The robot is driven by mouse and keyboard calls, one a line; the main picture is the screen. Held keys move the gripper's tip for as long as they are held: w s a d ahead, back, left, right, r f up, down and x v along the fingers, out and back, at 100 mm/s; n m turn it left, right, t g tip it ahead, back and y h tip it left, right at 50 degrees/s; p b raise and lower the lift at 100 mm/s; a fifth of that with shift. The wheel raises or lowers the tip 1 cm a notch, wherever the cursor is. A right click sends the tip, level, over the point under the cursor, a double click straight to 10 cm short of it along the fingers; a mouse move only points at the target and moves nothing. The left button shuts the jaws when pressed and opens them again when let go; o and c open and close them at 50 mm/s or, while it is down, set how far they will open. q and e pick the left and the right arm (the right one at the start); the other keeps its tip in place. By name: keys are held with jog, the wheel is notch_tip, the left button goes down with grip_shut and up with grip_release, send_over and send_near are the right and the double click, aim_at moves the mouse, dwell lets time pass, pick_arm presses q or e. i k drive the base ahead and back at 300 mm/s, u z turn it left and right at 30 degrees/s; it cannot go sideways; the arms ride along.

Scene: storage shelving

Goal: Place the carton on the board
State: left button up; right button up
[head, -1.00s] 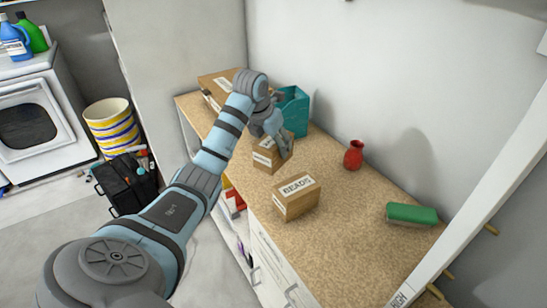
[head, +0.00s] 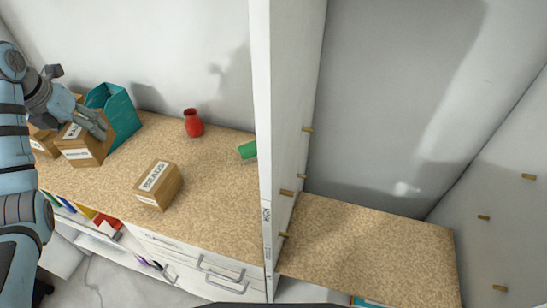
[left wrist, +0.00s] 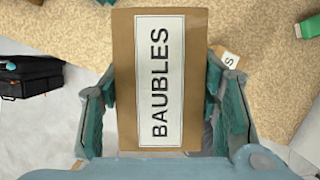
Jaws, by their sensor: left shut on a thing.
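The brown carton labelled BAUBLES (left wrist: 190,80) is between the two fingers of my left gripper (head: 92,124), which is shut on it. In the head view the carton (head: 82,151) is at the left over the counter; I cannot tell whether it touches the surface. A speckled tan board (head: 370,250) forms a bare shelf on the right, beyond a white upright panel. My right gripper is not in view.
A second carton labelled BEADS (head: 160,186) stands mid-counter (head: 215,225). A teal holder (head: 122,115) and another box (head: 43,141) are near the held carton. A red vase (head: 193,123) and a partly hidden green object (head: 247,150) stand behind. The white upright (head: 264,130) divides counter from board; pegs (head: 287,192) stick out.

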aim_at(361, 236)
jog(key=k, duration=0.3)
jog(key=u, duration=1.5)
jog(key=k, duration=1.75)
jog(key=z, duration=2.1)
jog(key=i, duration=1)
